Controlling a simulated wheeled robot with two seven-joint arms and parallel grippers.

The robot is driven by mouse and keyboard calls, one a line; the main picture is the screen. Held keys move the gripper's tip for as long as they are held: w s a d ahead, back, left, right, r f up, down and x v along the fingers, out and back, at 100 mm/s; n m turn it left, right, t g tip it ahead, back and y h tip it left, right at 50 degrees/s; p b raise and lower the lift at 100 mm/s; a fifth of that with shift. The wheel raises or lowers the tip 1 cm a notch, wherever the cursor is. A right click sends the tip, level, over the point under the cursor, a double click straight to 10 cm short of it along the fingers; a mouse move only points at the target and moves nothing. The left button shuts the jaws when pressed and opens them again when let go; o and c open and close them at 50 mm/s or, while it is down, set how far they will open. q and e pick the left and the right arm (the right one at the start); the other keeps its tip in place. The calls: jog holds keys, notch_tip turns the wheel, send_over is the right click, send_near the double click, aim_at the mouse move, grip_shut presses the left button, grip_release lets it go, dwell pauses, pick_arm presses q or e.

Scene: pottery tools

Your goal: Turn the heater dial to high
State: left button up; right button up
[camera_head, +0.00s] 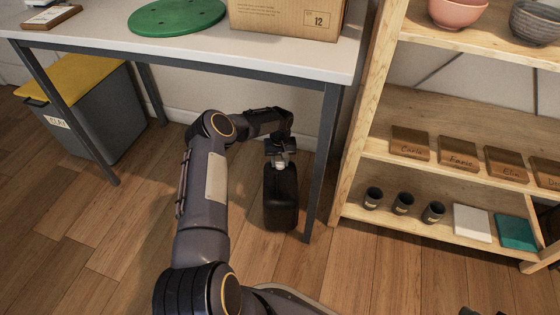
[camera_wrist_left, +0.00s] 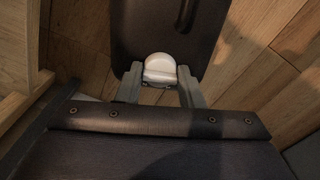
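The heater (camera_head: 281,205) is a tall black box standing on the wood floor under the table, beside the table's front right leg. Its dial (camera_wrist_left: 160,70) is a pale, rounded knob on top. In the head view the dial (camera_head: 281,160) shows small beneath my left gripper (camera_head: 280,152). In the left wrist view the two fingers of my left gripper (camera_wrist_left: 160,77) stand on either side of the dial and appear to touch it. No dial markings can be read. Only dark tips, probably of my right gripper (camera_head: 482,312), show at the bottom edge.
The white table (camera_head: 190,47) stands above the heater, with its dark right leg (camera_head: 322,165) close by. A wooden shelf (camera_head: 385,150) with cups and name plates is to the right. A grey bin (camera_head: 95,120) with a yellow lid stands left under the table.

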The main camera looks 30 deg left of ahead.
pick_arm(q)
jog(key=c, duration=0.4)
jog(key=shift+m, duration=0.3)
jog(key=shift+m+b, duration=0.55)
jog(key=shift+m, duration=0.45)
jog(key=m, duration=0.2)
jog(key=shift+m+b, duration=0.3)
jog(key=shift+b, duration=0.1)
jog(key=m+b, duration=0.1)
jog(key=m, duration=1)
jog(key=shift+m, duration=0.4)
jog(key=m, duration=0.6)
